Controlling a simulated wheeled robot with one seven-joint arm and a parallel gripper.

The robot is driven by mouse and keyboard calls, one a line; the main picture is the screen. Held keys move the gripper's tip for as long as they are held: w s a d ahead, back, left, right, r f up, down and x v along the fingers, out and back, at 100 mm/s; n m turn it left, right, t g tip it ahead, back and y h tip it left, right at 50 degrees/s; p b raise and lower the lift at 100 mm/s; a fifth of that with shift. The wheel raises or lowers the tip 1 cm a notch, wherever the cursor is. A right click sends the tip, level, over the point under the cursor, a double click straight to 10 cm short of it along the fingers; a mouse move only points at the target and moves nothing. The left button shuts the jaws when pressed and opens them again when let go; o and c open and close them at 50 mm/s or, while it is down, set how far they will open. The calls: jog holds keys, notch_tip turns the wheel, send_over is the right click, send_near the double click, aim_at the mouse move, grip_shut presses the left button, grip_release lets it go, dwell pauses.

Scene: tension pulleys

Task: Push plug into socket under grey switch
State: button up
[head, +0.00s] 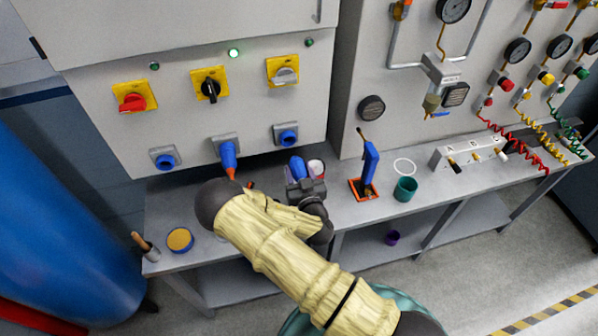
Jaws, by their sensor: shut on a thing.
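The grey switch (285,75) sits on a yellow plate at the right of the cabinet front. The blue socket (288,137) is directly below it, with its round opening facing out. My gripper (304,184) is shut on a blue plug (298,167). The plug is a short way below the socket in the picture, with its blue end tilted up towards it, and a gap shows between them. My fingers hide the lower part of the plug.
A blue plug with an orange end (229,158) is in the middle socket, under the black switch (210,86). The left socket (165,160) is under the red switch (133,99). A blue-handled tool in an orange holder (368,165) and a teal cup (405,189) stand right on the bench.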

jog(key=b+x, duration=0.1)
jog(key=x, duration=0.6)
dwell(0.6)
jog(key=shift+a, duration=0.1)
jog(key=shift+s, duration=0.1)
jog(key=shift+d+b, duration=0.25)
jog(key=shift+b, duration=0.1)
jog(key=shift+w+a, duration=0.25)
jog(key=shift+w, duration=0.05)
dwell(0.8)
jog(key=shift+b+x, duration=0.8)
jog(key=shift+x, duration=0.25)
dwell(0.9)
